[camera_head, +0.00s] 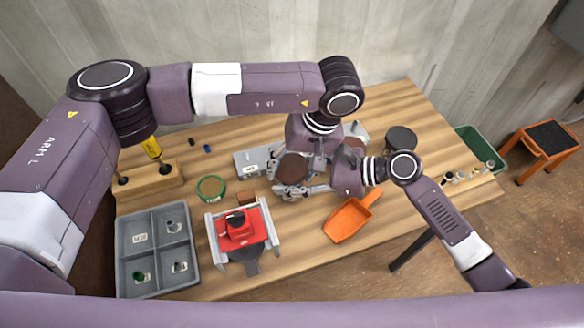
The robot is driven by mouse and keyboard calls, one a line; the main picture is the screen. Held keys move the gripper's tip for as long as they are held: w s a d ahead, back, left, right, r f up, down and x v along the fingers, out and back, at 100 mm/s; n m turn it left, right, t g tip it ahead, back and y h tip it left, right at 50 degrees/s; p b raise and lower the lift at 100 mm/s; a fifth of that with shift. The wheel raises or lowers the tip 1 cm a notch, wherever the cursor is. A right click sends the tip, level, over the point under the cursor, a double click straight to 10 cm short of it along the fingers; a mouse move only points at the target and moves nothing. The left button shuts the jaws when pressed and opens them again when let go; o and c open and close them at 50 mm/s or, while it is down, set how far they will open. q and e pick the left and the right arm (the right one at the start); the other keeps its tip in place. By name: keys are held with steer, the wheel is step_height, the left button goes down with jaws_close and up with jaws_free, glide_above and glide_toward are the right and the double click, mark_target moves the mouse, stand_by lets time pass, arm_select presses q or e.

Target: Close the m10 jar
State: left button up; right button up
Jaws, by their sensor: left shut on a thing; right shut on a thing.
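A round brown top (293,167) shows near the table's middle, beside my two grippers. It looks like the lid or top of a jar; no m10 label is readable. My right gripper (290,191) reaches in low from the right and is shut on the jar under the brown top. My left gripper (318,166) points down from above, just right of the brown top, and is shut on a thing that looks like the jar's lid. The arms hide most of the jar, so I cannot tell how the lid sits.
A grey labelled box (250,163) stands behind the grippers. In front are a red device (245,232), an orange scoop (346,221) and a grey compartment tray (133,222). A green tape ring (211,188) lies left. A dark round container (401,139) stands back right, near a green bin (484,148).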

arm_select(q)
steer(key=shift+o, duration=0.3)
steer(key=shift+s+f, duration=0.1)
steer(key=shift+f, duration=0.55)
arm_select(e)
steer(key=shift+a+r, duration=0.1)
steer(key=shift+r, duration=0.05)
arm_select(q)
steer(key=shift+d, duration=0.1)
